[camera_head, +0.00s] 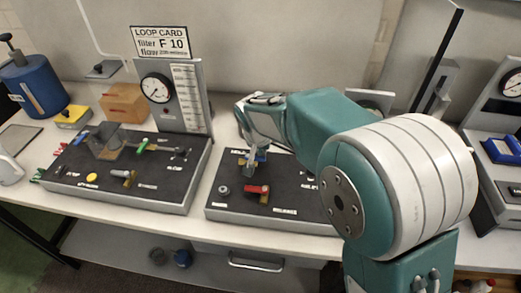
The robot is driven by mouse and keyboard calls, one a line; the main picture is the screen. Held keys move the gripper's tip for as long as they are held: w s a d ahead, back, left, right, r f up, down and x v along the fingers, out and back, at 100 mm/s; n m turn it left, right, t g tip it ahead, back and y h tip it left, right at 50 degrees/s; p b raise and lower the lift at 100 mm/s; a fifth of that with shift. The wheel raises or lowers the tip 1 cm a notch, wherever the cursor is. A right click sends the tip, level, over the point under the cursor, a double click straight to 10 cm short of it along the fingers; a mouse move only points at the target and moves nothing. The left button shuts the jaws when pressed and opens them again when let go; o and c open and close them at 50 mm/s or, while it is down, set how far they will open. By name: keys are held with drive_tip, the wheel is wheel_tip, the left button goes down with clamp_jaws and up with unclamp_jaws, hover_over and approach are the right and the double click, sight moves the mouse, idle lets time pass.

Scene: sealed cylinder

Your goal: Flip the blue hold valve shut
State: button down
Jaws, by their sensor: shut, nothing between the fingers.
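A small blue handle (262,157) shows on the right black panel (228,206), partly hidden behind my gripper. A label beside it is too small to read, and which way the handle lies is hard to tell. My gripper (247,168) points down over the panel right at this blue handle, shut and with nothing held. I cannot tell whether its fingertips touch the handle. Another blue part (81,138) sits at the back left of the left panel (140,197).
A red-handled valve (257,190) and a grey knob (223,190) stand in front of my gripper. The left panel carries a green handle (142,144) and a yellow button (92,178). A gauge board (187,95) with a loop card (160,42) rises behind it. My arm hides the right panel's right side.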

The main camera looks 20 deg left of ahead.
drive_tip(key=shift+s+d+m, duration=0.1)
drive_tip(key=shift+s+m, duration=0.15)
drive_tip(key=shift+m, duration=0.55)
drive_tip(key=shift+s+d+m+h, duration=0.1)
drive_tip(key=shift+s+m+h, duration=0.15)
drive_tip(key=shift+m+h, duration=0.45)
drive_tip(key=m, duration=0.2)
drive_tip(key=s+m, duration=0.1)
drive_tip(key=m, duration=0.1)
drive_tip(key=shift+s+d+h, duration=0.1)
drive_tip(key=shift+h, duration=0.3)
drive_tip(key=m, duration=0.1)
drive_tip(key=s+m+g+h, duration=0.1)
drive_tip(key=m, duration=0.1)
drive_tip(key=shift+s+m, duration=0.1)
drive_tip(key=shift+m, duration=0.2)
drive_tip(key=m, duration=0.2)
drive_tip(key=s+a+m+g, duration=0.1)
drive_tip(key=m, duration=0.1)
drive_tip(key=shift+s+h, duration=0.15)
drive_tip(key=shift+h, duration=0.25)
